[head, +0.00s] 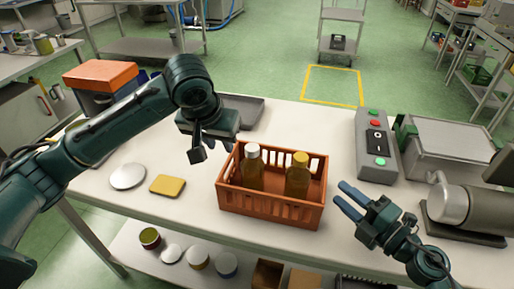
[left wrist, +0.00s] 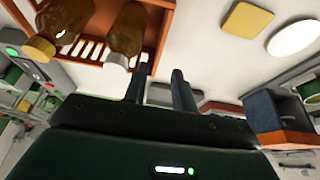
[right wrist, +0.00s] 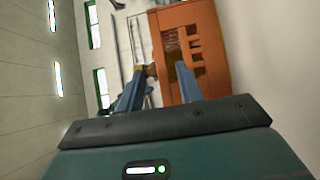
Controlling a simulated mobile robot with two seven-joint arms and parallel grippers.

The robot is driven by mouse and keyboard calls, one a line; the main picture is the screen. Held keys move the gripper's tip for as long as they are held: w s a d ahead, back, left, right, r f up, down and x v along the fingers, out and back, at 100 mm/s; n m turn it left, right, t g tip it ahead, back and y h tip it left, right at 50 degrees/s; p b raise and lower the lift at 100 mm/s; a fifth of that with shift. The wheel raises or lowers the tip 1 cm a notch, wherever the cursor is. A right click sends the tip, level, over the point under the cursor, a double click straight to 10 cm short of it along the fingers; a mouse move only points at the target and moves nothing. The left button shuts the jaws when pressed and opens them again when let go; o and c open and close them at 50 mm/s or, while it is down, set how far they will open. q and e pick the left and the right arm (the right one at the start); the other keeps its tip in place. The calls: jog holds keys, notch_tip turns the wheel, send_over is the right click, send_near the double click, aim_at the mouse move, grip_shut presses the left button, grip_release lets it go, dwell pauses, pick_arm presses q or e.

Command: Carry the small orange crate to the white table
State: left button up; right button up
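The small orange crate (head: 271,208) stands upright on a pale, whitish tabletop (head: 215,232). Whether this is the task's white table I cannot tell. Two bottles stand in it, one white-capped (head: 253,170), one yellow-capped (head: 298,176). My left gripper (head: 207,152) hangs by the crate's left end, fingers apart. In the left wrist view the crate (left wrist: 168,25) lies beside its fingers (left wrist: 158,88). My right gripper (head: 342,197) is open just right of the crate. In the right wrist view the crate's slotted end (right wrist: 205,30) is ahead of its fingers (right wrist: 158,90). Neither gripper visibly holds anything.
A yellow sponge-like block (head: 168,186) and a round white plate (head: 128,176) lie left of the crate. A grey tray (head: 243,108) is behind it. A control box (head: 376,145) and a metal machine (head: 470,210) stand to the right. Yellow tape (head: 333,86) marks the floor beyond.

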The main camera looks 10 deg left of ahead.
jog(key=v, duration=0.5)
jog(key=shift+s+d, duration=0.1)
dwell(0.3)
